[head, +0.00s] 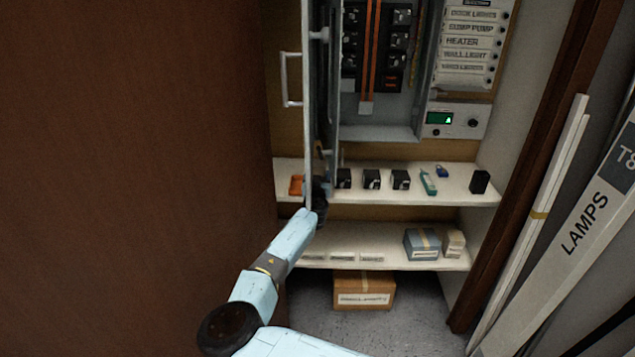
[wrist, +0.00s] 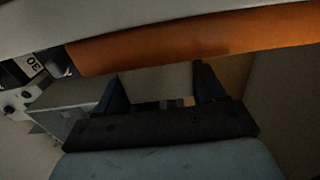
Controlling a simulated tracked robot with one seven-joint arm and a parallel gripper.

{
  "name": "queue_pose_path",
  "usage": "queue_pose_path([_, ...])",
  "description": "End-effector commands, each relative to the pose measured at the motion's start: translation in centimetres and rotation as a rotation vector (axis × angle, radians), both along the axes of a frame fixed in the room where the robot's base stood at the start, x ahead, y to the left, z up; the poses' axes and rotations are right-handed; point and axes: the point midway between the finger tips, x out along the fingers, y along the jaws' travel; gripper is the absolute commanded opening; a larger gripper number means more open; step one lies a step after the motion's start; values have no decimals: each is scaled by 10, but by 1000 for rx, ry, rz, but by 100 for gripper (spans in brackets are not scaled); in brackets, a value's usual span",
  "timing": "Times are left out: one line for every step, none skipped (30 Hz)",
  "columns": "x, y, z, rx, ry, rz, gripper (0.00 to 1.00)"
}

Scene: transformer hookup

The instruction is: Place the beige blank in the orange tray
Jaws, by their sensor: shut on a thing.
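In the wrist view my gripper (wrist: 160,84) has its two dark fingers on either side of a dim beige-grey piece (wrist: 156,77), which looks like the beige blank. It is shut on this piece. The orange tray (wrist: 215,38) fills a wide band just beyond the fingertips. In the head view the orange tray (head: 296,185) sits at the left end of the upper shelf, partly cut off by the open panel door. My gripper (head: 321,188) is at the door's lower edge, just right of the tray. The blank cannot be made out there.
The open grey panel door (head: 309,100) hangs close beside my gripper. Several black breakers (head: 371,179), a teal tool (head: 428,183) and a blue padlock (head: 441,171) are on the upper shelf (head: 460,197). Boxes (head: 422,244) stand on the lower shelf.

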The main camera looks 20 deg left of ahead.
Motion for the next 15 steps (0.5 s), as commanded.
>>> queue_pose_path([0, -1, -6, -4, -1, 0, 30])
queue_pose_path([0, -1, -9, -3, -1, -1, 30])
queue_pose_path([0, -1, -11, -3, -1, 0, 30])
queue_pose_path([0, -1, -13, -3, -1, 0, 30])
queue_pose_path([0, -1, -15, -2, 0, 0, 30])
queue_pose_path([0, -1, -16, -1, 0, 0, 30])
queue_pose_path([0, -1, -17, -1, -1, 0, 30])
queue_pose_path([0, -1, -18, 0, -1, 0, 30])
queue_pose_path([0, 0, -18, 0, -1, 0, 30])
queue_pose_path([0, -1, -18, 0, -1, -1, 30])
queue_pose_path([0, 0, -18, 1, -1, -1, 30])
queue_pose_path([0, -1, -18, 1, -1, -1, 30])
queue_pose_path([0, -1, -18, 1, -1, -1, 30])
queue_pose_path([0, -1, -18, 1, -1, -1, 30])
queue_pose_path([0, -1, -18, 1, -1, -1, 30])
